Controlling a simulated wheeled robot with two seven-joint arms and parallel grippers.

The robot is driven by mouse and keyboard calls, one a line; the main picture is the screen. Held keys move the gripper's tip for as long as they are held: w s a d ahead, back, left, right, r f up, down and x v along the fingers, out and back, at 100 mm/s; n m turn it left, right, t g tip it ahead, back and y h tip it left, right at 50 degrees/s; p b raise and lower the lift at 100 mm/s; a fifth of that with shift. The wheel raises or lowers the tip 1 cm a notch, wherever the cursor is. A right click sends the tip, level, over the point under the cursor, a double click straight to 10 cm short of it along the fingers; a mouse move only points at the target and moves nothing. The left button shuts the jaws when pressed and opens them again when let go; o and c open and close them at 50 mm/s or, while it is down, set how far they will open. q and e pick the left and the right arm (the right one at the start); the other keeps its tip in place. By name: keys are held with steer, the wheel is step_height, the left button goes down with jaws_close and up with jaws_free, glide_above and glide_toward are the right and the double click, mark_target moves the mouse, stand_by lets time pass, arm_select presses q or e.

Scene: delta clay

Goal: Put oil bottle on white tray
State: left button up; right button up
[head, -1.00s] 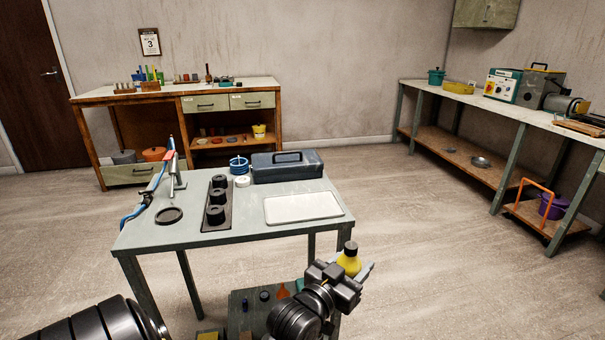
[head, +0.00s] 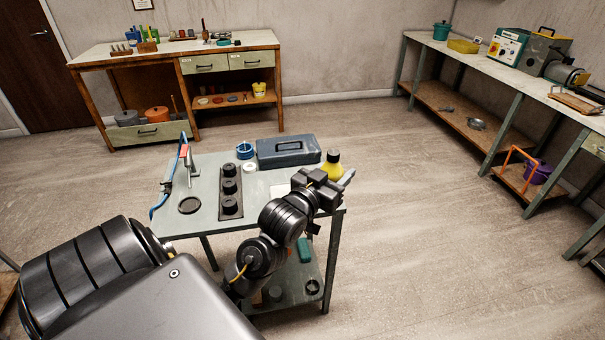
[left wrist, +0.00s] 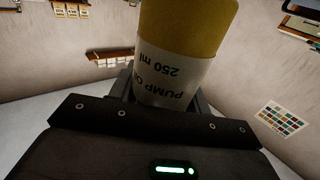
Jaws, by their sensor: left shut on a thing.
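The oil bottle (head: 332,168) is yellow with a dark cap, and my left gripper (head: 334,182) is shut on it at the right end of the small table. In the left wrist view the bottle (left wrist: 185,65) fills the upper middle, with a white label reading "PUMP O..." and "250 ml". The white tray (head: 281,190) lies on the table and is mostly hidden behind my left gripper and arm. Whether the bottle touches anything below cannot be told. My right gripper is not in view.
A grey-blue toolbox (head: 288,150) stands at the table's back, left of the bottle. A white tape roll (head: 249,168), a black rack of round pieces (head: 230,190) and a black disc (head: 189,205) are further left. The lower shelf (head: 300,285) holds small items.

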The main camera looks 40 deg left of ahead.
arm_select(q)
steer(key=w+a+f, duration=0.3)
steer(key=f, duration=0.1)
steer(key=w+a+f+p, duration=0.1)
steer(key=w+a+f, duration=0.2)
steer(key=a+f, duration=0.1)
steer(key=w+a+f+p, duration=0.1)
steer(key=w+a+f, duration=0.2)
steer(key=f, duration=0.1)
steer(key=shift+w+a+f, duration=0.15)
steer(key=shift+w+f, duration=0.05)
steer(key=shift+w, duration=0.05)
steer(key=shift+f, duration=0.3)
steer(key=shift+f, duration=0.1)
steer(key=o, duration=1.1)
steer(key=shift+o, duration=0.2)
